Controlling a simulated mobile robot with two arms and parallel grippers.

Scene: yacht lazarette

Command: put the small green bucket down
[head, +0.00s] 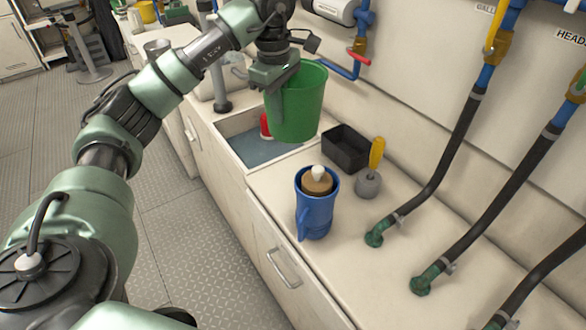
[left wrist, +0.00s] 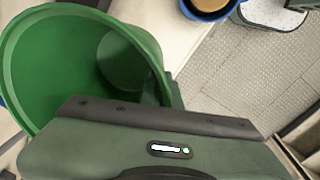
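The small green bucket (head: 300,108) hangs upright in the air above the counter, at the sink's right side in the head view. My left gripper (head: 282,84) is shut on its rim and wall at the left side, with one finger outside; the other finger is hidden. In the left wrist view the bucket's open mouth (left wrist: 60,70) fills the upper left, and it looks empty. My right gripper is not in view.
Dark hoses (head: 455,150) run down to the counter (head: 350,265).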

